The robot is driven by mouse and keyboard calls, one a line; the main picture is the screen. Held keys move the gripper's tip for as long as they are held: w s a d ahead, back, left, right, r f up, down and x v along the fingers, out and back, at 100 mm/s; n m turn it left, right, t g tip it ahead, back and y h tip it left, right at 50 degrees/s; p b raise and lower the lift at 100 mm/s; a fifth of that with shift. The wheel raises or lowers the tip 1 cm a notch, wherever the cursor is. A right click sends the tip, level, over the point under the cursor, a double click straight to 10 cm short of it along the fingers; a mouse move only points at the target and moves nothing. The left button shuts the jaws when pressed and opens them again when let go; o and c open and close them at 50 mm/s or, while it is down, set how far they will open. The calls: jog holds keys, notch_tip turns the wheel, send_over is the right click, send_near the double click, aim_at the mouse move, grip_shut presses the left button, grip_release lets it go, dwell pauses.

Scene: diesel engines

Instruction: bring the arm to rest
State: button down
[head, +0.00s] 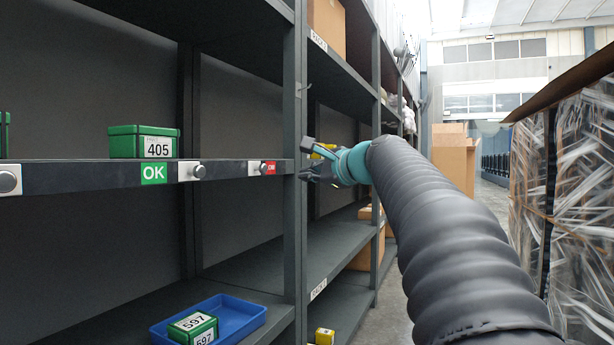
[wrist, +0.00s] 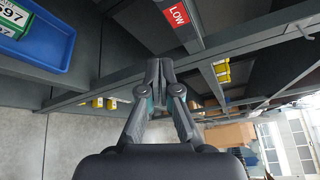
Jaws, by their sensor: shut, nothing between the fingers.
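My gripper (wrist: 159,74) is shut and empty in the wrist view, its fingertips together. In the head view my gripper (head: 303,174) is at the end of my arm, beside the shelf upright (head: 295,120) and near the right end of the middle shelf. The fingertips overlap the upright in the picture; I cannot tell whether they touch it. My arm reaches out from the lower right in a dark ribbed sleeve.
A green box labelled 405 (head: 143,142) stands on the middle shelf (head: 90,178). A blue tray (head: 247,325) holding a green 597 box (head: 193,327) sits below. Wrapped goods (head: 575,200) stand at right. The aisle floor (head: 490,195) is open. Cartons (head: 455,158) stand farther back.

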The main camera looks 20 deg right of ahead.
dwell(0.3)
jog(key=s+f+n+g+h, duration=0.1)
jog(key=s+f+n+g, duration=0.25)
jog(key=f, duration=0.65)
jog(key=s+f+n+g+h, duration=0.15)
jog(key=f+n, duration=0.25)
jog(key=f, duration=0.6)
jog(key=s+a+f+n+g+p, duration=0.1)
jog(key=s+a+f+n, duration=0.2)
jog(key=s+f, duration=0.3)
jog(key=s+a+f+n+g+h+p, duration=0.1)
jog(key=s+a+f+n, duration=0.3)
jog(key=s, duration=1)
jog(key=s+a+f+n+g+h+p, duration=0.1)
jog(key=s+a+f+n+g, duration=0.2)
jog(key=s+f+n, duration=0.2)
jog(key=shift+s+a+f, duration=0.4)
jog(key=shift+s+f, duration=1.45)
jog(key=shift+s, duration=1.1)
